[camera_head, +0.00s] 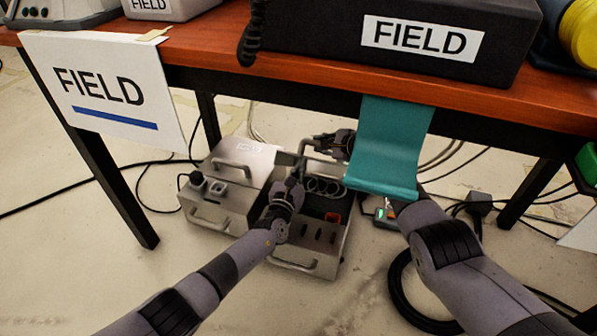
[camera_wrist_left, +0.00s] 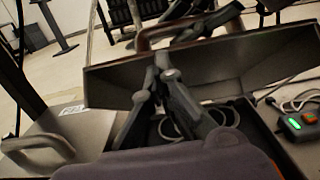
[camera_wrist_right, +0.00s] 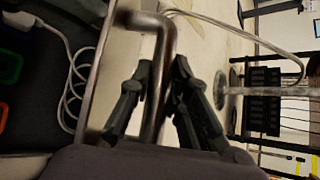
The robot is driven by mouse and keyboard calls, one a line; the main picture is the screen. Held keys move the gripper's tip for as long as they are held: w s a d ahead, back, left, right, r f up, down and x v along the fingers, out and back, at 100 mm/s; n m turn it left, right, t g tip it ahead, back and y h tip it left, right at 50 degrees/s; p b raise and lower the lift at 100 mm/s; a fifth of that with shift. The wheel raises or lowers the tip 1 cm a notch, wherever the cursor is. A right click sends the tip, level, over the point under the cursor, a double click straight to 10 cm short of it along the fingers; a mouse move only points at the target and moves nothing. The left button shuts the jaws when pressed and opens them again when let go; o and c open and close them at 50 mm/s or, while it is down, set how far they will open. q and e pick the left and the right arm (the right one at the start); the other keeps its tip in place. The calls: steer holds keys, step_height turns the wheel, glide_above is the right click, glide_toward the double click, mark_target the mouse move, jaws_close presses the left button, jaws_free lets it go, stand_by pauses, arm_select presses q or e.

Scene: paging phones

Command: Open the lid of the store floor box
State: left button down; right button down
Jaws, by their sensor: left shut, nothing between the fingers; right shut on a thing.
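The metal floor box (camera_head: 338,262) stands under the table with its lid (camera_wrist_left: 240,62) raised. Cables and small items show inside, including a red one (camera_head: 333,217). My right gripper (camera_head: 337,145) is at the back of the box. In the right wrist view it (camera_wrist_right: 160,72) is shut on the lid's bent metal handle (camera_wrist_right: 153,125). My left gripper (camera_head: 292,186) is shut and empty over the left part of the opening. In the left wrist view its fingertips (camera_wrist_left: 163,72) overlap the lid's inner face; I cannot tell whether they touch it.
A closed metal case (camera_head: 215,205) stands close on the left. The teal cloth (camera_head: 390,150) hangs from the table edge (camera_head: 470,88). A white FIELD sign (camera_head: 105,95) hangs at the left. A small device with a green light (camera_head: 385,213) and cables lie at the right.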

steer(key=c, duration=1.5)
jaws_free()
steer(key=shift+s+f, duration=0.25)
